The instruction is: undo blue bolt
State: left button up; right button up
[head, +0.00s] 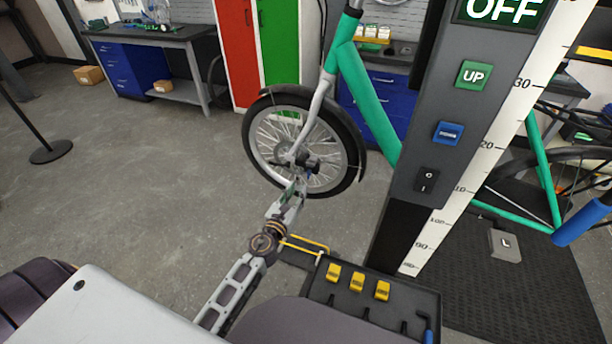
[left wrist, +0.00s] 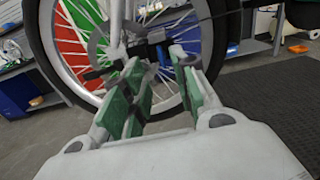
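A small blue part, seemingly the blue bolt (head: 310,173), shows at the hub of the bike's front wheel (head: 336,142) in the head view. My left gripper (head: 301,180) reaches up to the hub from below, its tips close to the blue part. In the left wrist view, the green-padded fingers of my left gripper (left wrist: 156,60) are apart, with the dark axle and hub area (left wrist: 150,46) just beyond their tips. I cannot tell whether they touch the bolt, which is not clear in that view. My right gripper is not in view.
A grey lift post with UP (head: 473,75) and blue DOWN (head: 449,132) buttons stands right of the wheel. A dark tray (head: 418,297) with yellow pieces sits low in front. A green bike frame (head: 370,100) rises above the wheel. The left floor is mostly clear.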

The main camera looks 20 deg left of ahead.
aim_at(308, 173)
pick_arm(q)
jog(key=shift+w+p, duration=0.45)
jog(key=shift+w, duration=3.85)
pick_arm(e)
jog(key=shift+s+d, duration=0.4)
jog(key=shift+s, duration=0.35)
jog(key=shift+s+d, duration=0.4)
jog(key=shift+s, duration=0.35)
pick_arm(q)
grip_shut()
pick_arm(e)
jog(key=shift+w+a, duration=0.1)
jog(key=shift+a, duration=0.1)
